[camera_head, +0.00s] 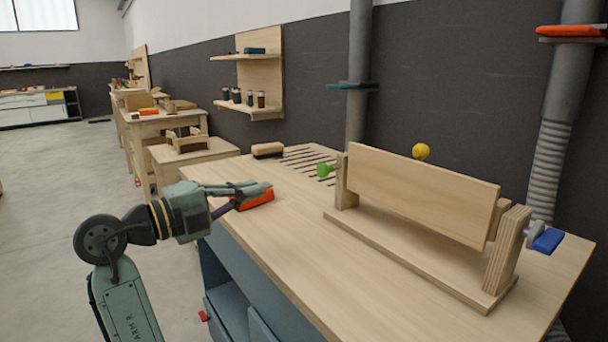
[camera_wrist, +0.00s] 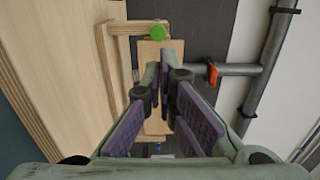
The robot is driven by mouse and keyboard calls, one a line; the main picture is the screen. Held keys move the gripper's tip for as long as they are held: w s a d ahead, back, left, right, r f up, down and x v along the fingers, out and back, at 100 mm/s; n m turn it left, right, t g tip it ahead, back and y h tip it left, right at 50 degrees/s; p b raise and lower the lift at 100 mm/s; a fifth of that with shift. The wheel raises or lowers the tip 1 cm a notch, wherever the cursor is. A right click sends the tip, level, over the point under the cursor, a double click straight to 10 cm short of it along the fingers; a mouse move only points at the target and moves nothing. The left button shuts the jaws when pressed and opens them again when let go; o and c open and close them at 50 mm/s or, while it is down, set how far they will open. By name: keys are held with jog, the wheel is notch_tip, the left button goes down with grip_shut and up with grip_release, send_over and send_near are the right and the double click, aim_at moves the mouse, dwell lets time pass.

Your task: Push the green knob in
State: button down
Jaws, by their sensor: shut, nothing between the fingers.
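The green knob (camera_head: 324,170) sticks out from the left post of a wooden stand (camera_head: 345,195) on the workbench. The stand carries a wide tilted board (camera_head: 420,193). In the wrist view the green knob (camera_wrist: 157,32) shows near the top, beyond my fingertips. My gripper (camera_head: 240,192) is at the bench's left edge, left of the knob and clearly apart from it. In the wrist view my gripper (camera_wrist: 164,75) has its purple-padded fingers drawn together at the tips, with nothing between them.
A blue-handled knob (camera_head: 545,240) is on the stand's right end. A yellow ball (camera_head: 421,151) shows above the board. An orange object (camera_head: 258,200) lies by my gripper. A brush-like block (camera_head: 267,150) and dark slots lie at the back. Bare bench (camera_head: 290,220) separates gripper and stand.

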aim_at(321, 170)
jog(key=p+x, duration=0.4)
jog(key=x, duration=0.9)
jog(key=shift+w+d+r, duration=0.1)
jog(key=shift+w+d, duration=0.25)
jog(key=shift+w+d+f, duration=0.15)
jog(key=shift+d+f, duration=0.05)
jog(key=shift+d, duration=0.05)
jog(key=shift+b+x, duration=1)
jog(key=shift+b, duration=0.05)
jog(key=shift+d, duration=0.15)
jog(key=shift+r, duration=0.1)
